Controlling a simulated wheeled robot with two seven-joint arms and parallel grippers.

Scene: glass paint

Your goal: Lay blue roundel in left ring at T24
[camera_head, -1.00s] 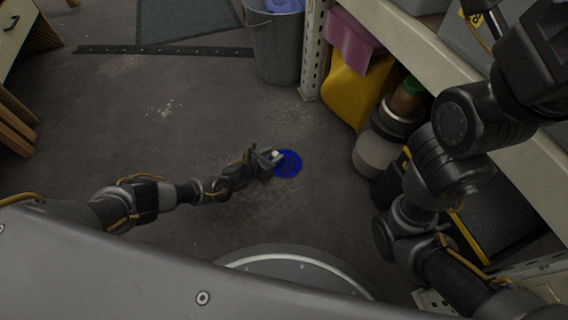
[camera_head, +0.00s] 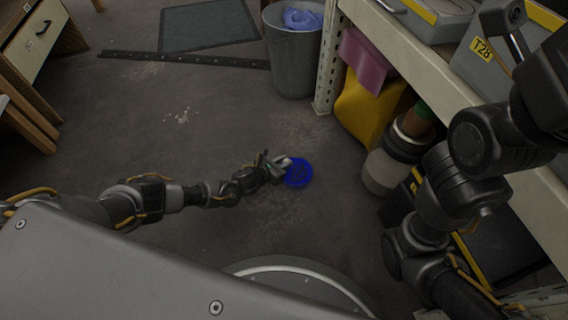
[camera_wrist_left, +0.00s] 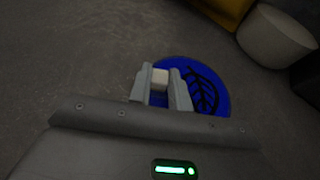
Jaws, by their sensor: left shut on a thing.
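The blue roundel (camera_head: 299,173) is a round blue disc held out over the grey floor in the head view. In the left wrist view the roundel (camera_wrist_left: 207,90) shows a dark leaf pattern on its face. My left gripper (camera_head: 281,164) is shut on the roundel's near edge, and a pale block shows between its fingers (camera_wrist_left: 160,84) in the left wrist view. My right arm rises along the right of the head view, but its gripper is out of view. No ring and no T24 label can be seen; a label reading T28 (camera_head: 482,49) is on a grey box.
A shelf (camera_head: 440,72) runs along the right, with a yellow container (camera_head: 364,108), pink item (camera_head: 365,62) and pale canister (camera_head: 384,172) beside or under it. A grey bin (camera_head: 292,62) stands beyond. Wooden furniture (camera_head: 32,120) is at left. The middle floor is open.

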